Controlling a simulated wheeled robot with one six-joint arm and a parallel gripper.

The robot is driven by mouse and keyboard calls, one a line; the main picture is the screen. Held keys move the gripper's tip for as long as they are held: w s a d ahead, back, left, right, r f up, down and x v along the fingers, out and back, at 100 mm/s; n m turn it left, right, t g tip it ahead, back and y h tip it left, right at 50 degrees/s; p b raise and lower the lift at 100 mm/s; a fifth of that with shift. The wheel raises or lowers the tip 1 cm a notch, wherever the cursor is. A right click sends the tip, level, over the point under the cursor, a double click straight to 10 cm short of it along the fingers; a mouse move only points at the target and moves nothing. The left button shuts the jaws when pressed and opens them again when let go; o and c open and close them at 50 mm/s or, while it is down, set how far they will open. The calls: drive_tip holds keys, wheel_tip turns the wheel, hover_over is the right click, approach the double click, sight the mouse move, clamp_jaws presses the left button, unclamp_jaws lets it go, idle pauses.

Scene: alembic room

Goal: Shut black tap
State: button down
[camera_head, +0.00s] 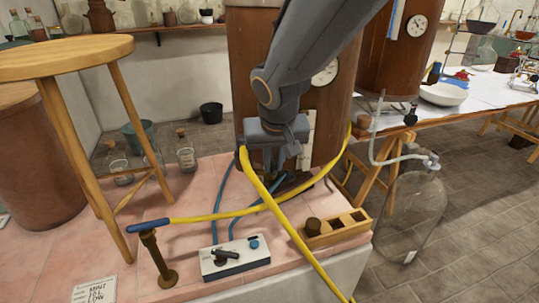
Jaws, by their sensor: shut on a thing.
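My gripper (280,163) points down in front of the tall brown drum (250,60). Its fingers are closed over a dark thing (292,181) low at the drum's foot. The arm and fingers hide most of it, so I cannot tell if it is the black tap. A white box (235,266) at the front of the pink tiled top carries a black lever (226,257) and a small blue knob (254,244). My gripper is behind this box and apart from it.
Yellow hoses (300,243) cross close to my gripper, and blue hoses (222,200) run behind the box. A brass post with a blue handle (155,250) stands left. A wooden stool (75,60) and glass bottles (185,150) stand left.

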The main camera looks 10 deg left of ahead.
drive_tip(key=shift+w+d+r+n+g+y+p, duration=0.15)
drive_tip(key=shift+d+n+g+y+p, duration=0.2)
drive_tip(key=shift+n+p, duration=0.75)
drive_tip(key=n+b, duration=0.1)
drive_tip(key=b, duration=0.1)
drive_tip(key=w+d+n+y+b, duration=0.1)
drive_tip(key=n, duration=0.1)
drive_tip(key=n+g+b, duration=0.1)
drive_tip(key=b, duration=0.1)
drive_tip(key=shift+w+d+f+n+y+b, duration=0.2)
drive_tip(key=shift+f+n+y+b, duration=0.05)
drive_tip(key=shift+n+b, duration=0.15)
drive_tip(key=shift+r, duration=0.1)
drive_tip(key=c, duration=1.7)
unclamp_jaws()
